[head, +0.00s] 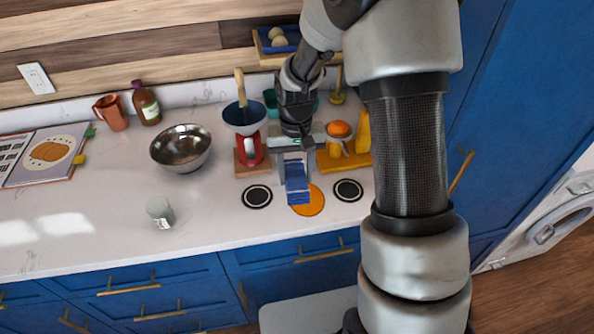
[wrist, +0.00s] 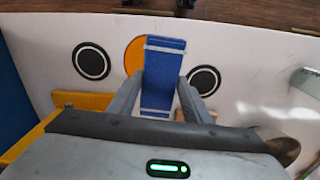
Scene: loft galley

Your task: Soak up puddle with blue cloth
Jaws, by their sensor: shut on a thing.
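My gripper (head: 292,160) is shut on a folded blue cloth (head: 297,184), which has pale stripes and hangs down between the fingers. In the wrist view the cloth (wrist: 164,62) reaches out past the fingertips and partly covers a flat orange round patch (wrist: 133,57), which looks like the puddle. In the head view the orange patch (head: 314,202) lies on the white counter near its front edge, partly behind the cloth. I cannot tell whether the cloth touches it.
Black round discs lie left (head: 257,196) and right (head: 348,190) of the patch. Behind stand a red appliance with a blue bowl (head: 245,118) and a yellow stand with an orange ball (head: 339,129). A metal bowl (head: 180,148) and grey cup (head: 160,212) stand left. Counter between is clear.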

